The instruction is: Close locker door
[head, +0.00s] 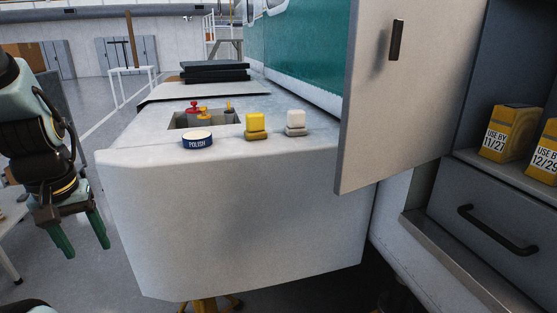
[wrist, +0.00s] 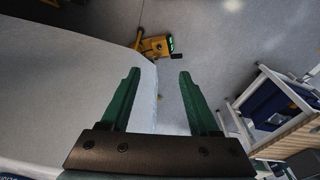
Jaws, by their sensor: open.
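The locker door (head: 405,85) is a light grey panel with a dark vertical handle (head: 397,40) near its top. It stands swung open at the right of the head view, and the locker's inside shows to its right. My gripper (head: 86,252) hangs at the far left of the head view, pointing down with green fingers. It is well apart from the door, with the white bench between them. In the wrist view my gripper (wrist: 157,75) is open and empty, beside the bench edge and above the floor. The door is not in the wrist view.
A white bench (head: 235,220) holds a polish tin (head: 197,141), a yellow block (head: 255,125) and a white block (head: 296,122). The locker (head: 480,185) has yellow boxes (head: 509,133) on a shelf above a drawer with a dark handle (head: 497,230). A yellow wheeled base (wrist: 155,46) stands on the floor.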

